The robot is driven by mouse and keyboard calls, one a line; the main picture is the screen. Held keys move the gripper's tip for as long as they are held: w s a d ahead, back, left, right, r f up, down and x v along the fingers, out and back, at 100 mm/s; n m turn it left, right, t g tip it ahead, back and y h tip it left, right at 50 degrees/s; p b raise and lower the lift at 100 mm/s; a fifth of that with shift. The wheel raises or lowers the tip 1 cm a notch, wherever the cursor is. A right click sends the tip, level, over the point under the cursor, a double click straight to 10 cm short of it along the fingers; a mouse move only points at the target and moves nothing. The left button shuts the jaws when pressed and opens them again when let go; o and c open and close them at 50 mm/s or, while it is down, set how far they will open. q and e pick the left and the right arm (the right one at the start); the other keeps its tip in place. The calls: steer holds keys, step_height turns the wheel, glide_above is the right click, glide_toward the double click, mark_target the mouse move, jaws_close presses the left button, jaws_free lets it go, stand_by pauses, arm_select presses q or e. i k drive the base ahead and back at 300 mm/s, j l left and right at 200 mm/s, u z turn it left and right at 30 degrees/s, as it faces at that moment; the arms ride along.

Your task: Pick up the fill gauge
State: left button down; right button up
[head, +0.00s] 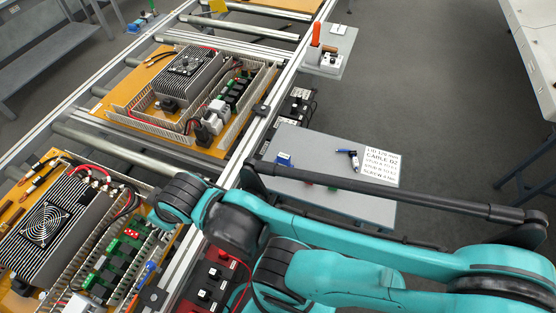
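I cannot tell for certain which thing is the fill gauge. On the grey side shelf lies a small dark-blue and black tool (350,157), left of a printed card (380,165) that reads in part "LID" and "CABLE 02". A small blue piece (284,159) sits near the shelf's left end. My teal arm reaches in from the lower right, and its far end is over the side rail by the nearer panel. No gripper fingers show on it, and nothing is seen held. No arm comes in from the left, so my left gripper is out of view.
Two wooden panels with electrical gear lie on the roller conveyor: a farther one (212,143) and a nearer one (12,212). A small bracket shelf (337,62) holds an orange-handled tool (316,34). The grey side shelf (320,152) has bare room. My arm hides its front part.

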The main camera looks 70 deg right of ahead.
mark_target(283, 159)
steer(key=z, duration=1.6)
steer(key=k+j+z, duration=0.1)
steer(key=z, duration=0.25)
steer(key=k+z, duration=0.2)
steer(key=z, duration=0.2)
steer(key=i, duration=0.3)
steer(key=k, duration=0.15)
steer(key=i+z, duration=0.25)
steer(key=z, duration=0.25)
